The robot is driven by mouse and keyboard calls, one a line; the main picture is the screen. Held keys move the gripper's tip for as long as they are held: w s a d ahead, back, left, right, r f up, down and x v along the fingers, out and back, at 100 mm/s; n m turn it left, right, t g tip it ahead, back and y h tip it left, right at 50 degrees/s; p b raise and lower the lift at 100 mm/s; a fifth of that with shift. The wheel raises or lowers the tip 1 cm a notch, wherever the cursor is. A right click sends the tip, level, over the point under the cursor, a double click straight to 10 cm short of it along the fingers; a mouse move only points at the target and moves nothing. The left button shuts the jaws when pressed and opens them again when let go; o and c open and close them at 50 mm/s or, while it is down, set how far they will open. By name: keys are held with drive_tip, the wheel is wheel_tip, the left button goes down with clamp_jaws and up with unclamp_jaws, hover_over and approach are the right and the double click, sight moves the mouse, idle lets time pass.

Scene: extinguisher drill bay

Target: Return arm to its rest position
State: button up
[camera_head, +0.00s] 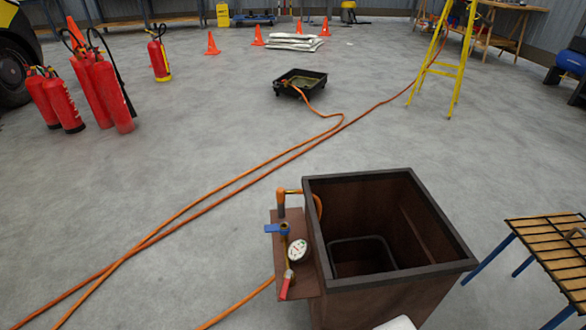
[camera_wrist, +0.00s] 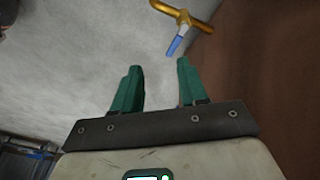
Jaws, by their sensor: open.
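My gripper (camera_wrist: 160,88) shows in the wrist view with its two green fingers apart and nothing between them. Just beyond the right fingertip is a blue lever (camera_wrist: 176,46) on a brass-coloured fitting (camera_wrist: 188,14); I see a gap between finger and lever. The brown wall of the bin (camera_wrist: 275,85) fills the right side of that view. In the head view the open-topped brown bin (camera_head: 315,215) stands at the front, with a valve panel on its left side holding a blue lever (camera_head: 272,229), a gauge (camera_head: 297,251) and a red lever (camera_head: 287,284).
Orange hoses (camera_head: 180,222) run across the floor. A black tray (camera_head: 300,83), a yellow ladder (camera_head: 447,70), red extinguishers (camera_head: 108,95) and orange cones (camera_head: 211,44) stand farther back. The floor left of the bin is otherwise open.

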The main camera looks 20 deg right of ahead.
drive_tip(key=s+a+r+n+y, duration=0.1)
drive_tip(key=s+a+r+n, duration=0.1)
drive_tip(key=s+r+n, duration=0.15)
drive_tip(key=s+a+r+n+t+y+p, duration=0.1)
drive_tip(key=s+r+n, duration=0.1)
drive_tip(key=r+n, duration=0.3)
drive_tip(key=s+a+r+n+y, duration=0.1)
drive_tip(key=s+a+r+n, duration=0.15)
drive_tip(key=r+n, duration=0.25)
wheel_tip(320, 180, up, 29)
drive_tip(key=p, duration=3)
drive_tip(key=shift+s+d+r, duration=0.15)
drive_tip(key=shift+d, duration=0.2)
